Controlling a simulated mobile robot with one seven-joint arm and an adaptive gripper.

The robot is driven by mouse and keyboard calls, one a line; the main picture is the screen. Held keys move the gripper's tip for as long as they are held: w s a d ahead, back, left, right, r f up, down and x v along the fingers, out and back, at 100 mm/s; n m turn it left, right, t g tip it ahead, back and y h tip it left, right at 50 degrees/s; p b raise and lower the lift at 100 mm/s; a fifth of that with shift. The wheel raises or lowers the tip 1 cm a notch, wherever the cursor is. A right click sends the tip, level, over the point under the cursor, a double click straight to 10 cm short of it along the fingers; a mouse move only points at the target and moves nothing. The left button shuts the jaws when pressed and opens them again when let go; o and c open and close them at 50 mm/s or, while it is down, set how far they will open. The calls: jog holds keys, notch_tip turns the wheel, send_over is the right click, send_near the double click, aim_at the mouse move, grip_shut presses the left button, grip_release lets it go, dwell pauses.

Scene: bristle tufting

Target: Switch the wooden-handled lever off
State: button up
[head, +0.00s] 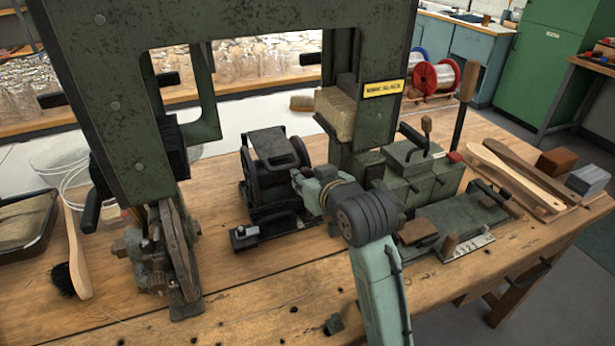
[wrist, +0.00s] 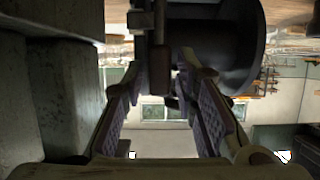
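My gripper (head: 306,188) is at the right side of a black drum machine (head: 271,150) in the head view, pointing left at it. In the wrist view my gripper (wrist: 158,82) shows two apart fingers with purple ribbed pads. A small brown, wood-like end on a dark stem (wrist: 153,84) lies between or just beyond the fingertips; I cannot tell if they touch it. It may be the lever's handle; my gripper hides that spot in the head view.
A green press frame (head: 110,105) rises at left and behind. A green box machine (head: 415,170) and a flat fixture (head: 460,222) stand right of my arm. A brush (head: 76,255) and tray (head: 45,215) are at left. The front tabletop is mostly clear.

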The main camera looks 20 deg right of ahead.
grip_shut()
